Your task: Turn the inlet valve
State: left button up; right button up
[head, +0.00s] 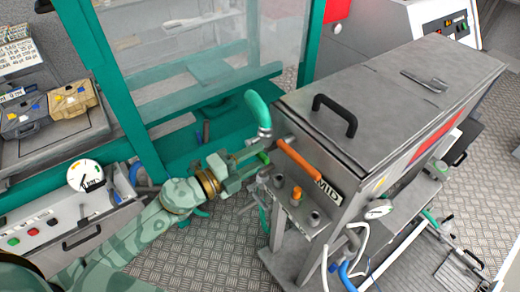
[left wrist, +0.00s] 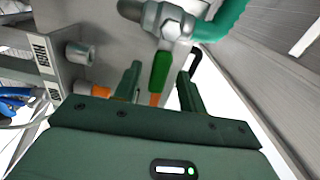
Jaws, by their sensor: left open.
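The inlet valve appears to be the metal fitting with a short green lever (head: 264,157) on the side of the grey metal machine, under a teal hose (head: 258,112). In the left wrist view the green lever (left wrist: 160,70) hangs down from the metal valve body (left wrist: 168,24). My left gripper (head: 250,160) is open at the lever. In the left wrist view the lever's lower part lies between my two fingers (left wrist: 159,85), with a gap visible on either side. Contact cannot be told. My right gripper is not in view.
An orange lever (head: 298,158) is close to the right of my fingers, on the machine (head: 385,95). Below it is a ledge with stubby fittings (head: 297,194). A teal-framed clear panel (head: 190,75) stands behind my arm. A gauge (head: 86,176) and control box are at left.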

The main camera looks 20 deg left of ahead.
pick_arm(q)
jog(key=shift+x, duration=1.15)
jog(key=shift+c, duration=0.3)
jog(key=c, duration=0.8)
